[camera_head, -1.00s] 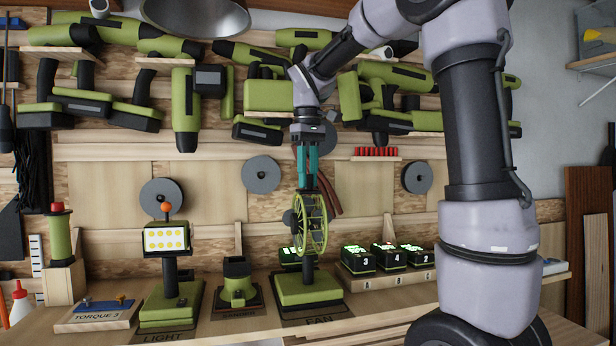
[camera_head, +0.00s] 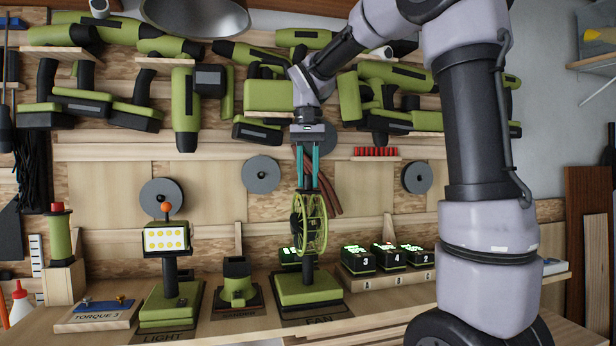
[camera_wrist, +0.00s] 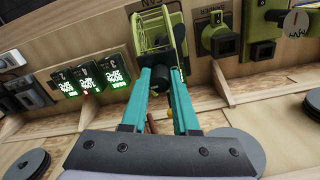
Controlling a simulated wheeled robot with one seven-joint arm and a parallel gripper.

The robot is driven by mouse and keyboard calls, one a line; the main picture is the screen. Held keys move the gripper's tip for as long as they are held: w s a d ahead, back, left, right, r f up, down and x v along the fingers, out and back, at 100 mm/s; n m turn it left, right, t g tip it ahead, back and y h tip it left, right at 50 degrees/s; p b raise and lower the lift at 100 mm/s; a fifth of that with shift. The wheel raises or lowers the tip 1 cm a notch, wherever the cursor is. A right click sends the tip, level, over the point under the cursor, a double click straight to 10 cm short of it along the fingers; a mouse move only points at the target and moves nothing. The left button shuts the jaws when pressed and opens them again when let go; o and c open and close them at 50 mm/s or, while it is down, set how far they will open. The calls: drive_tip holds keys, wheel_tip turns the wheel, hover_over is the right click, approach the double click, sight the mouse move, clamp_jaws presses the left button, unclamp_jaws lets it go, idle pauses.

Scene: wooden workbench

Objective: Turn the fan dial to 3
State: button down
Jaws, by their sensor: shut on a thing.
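The green fan (camera_head: 308,289) stands on the bench behind a "FAN" label, its round cage (camera_head: 318,225) upright on a post. My gripper (camera_head: 308,188) points down at the top of the fan head from above. In the wrist view, the teal fingers of my gripper (camera_wrist: 168,84) are on both sides of a dark round part (camera_wrist: 167,76) at the fan head, below the yellow-green cage (camera_wrist: 150,36). My gripper is shut on this fan part. I cannot make out a dial or its numbers.
A work light (camera_head: 167,240) and a small green holder (camera_head: 237,285) stand left of the fan. Battery chargers (camera_head: 390,258) with green displays stand close on its right. Tools hang on the wall behind my arm. The bench front is clear.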

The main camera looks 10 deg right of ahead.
drive_tip(key=shift+m, duration=0.5)
drive_tip(key=c, duration=0.7)
unclamp_jaws()
drive_tip(key=shift+o, duration=0.2)
wheel_tip(320, 180, up, 11)
drive_tip(key=shift+f, duration=0.1)
